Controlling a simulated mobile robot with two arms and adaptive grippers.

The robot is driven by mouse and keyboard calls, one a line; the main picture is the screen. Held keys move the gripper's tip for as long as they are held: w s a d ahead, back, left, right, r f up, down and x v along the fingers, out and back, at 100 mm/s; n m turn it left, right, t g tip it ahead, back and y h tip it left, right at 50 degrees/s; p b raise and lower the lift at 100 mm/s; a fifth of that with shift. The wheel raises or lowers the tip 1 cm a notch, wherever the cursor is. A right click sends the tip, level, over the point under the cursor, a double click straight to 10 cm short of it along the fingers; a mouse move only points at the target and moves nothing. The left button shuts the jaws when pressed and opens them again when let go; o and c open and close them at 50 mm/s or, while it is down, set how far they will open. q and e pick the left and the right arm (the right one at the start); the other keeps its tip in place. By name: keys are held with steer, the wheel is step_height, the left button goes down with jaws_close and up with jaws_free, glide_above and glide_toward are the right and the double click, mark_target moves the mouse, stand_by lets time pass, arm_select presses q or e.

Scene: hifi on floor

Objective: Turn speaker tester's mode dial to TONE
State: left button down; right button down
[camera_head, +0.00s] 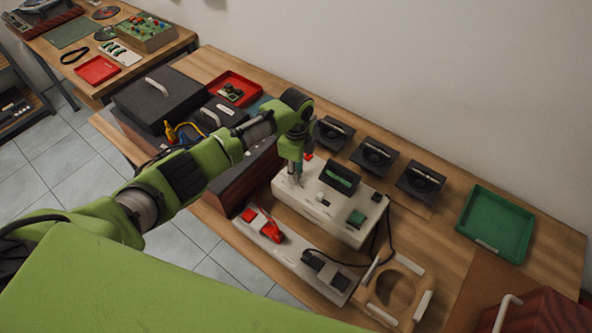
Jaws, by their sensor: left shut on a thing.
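The speaker tester (345,232) is a white box with a dark screen unit and small controls on its top, standing on the wooden bench. My left arm reaches across from the left. My left gripper (297,178) points down at the left part of the tester's top and is shut on the mode dial there. The gripper hides the dial, so its pointer and the mode labels cannot be read. My right gripper is not in view.
Three black speaker units (373,157) stand behind the tester. A green tray (496,224) lies at the right. A white strip with red and black connectors (265,226) is in front, with a black cable. Dark boxes (160,98) stand at the left.

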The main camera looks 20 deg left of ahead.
arm_select(q)
steer(key=shift+w+r, duration=0.1)
stand_by(0.4)
steer(key=c, duration=1.8)
jaws_free()
steer(key=shift+o, duration=0.2)
step_height(320, 180, up, 12)
